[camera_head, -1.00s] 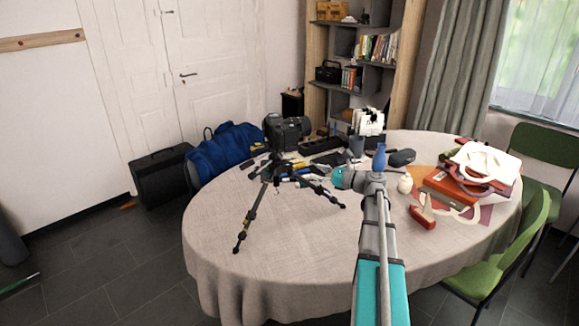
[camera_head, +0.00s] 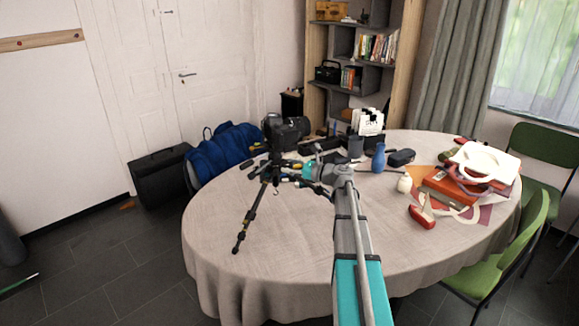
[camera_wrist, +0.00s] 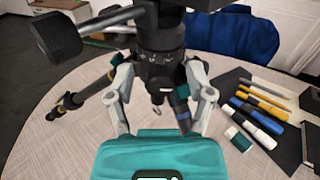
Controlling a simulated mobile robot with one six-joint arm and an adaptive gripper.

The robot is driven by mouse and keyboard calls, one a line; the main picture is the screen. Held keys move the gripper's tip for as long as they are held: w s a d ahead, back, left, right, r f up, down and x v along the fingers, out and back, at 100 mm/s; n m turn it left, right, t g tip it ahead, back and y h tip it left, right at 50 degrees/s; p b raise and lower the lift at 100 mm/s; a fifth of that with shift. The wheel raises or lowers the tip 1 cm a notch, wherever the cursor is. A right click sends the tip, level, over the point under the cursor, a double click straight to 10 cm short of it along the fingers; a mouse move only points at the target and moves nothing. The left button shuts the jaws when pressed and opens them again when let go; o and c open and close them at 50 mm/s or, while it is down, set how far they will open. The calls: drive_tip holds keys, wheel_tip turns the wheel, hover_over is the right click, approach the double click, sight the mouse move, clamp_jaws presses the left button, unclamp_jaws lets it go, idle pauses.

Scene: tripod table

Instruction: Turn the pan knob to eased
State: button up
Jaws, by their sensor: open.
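The black tripod (camera_head: 247,215) stands on the table with a camera (camera_head: 286,131) on its head. In the wrist view the dark tripod head (camera_wrist: 160,45) fills the top middle, with a leg (camera_wrist: 72,102) spreading left. A black cylindrical knob (camera_wrist: 57,38) sticks out to the upper left on a short arm; I cannot tell whether it is the pan knob. My gripper (camera_wrist: 160,88) is open, its two grey fingers on either side of the tripod's collar, with no clear grip. In the head view my gripper (camera_head: 292,172) is beside the tripod head, partly hidden among its legs.
The round table (camera_head: 300,262) has free cloth at the front. Several pens and markers (camera_wrist: 255,115) lie right of the tripod in the wrist view.

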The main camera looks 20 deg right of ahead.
clamp_jaws()
idle(0.3)
drive_tip(key=shift+n, duration=3.6)
unclamp_jaws()
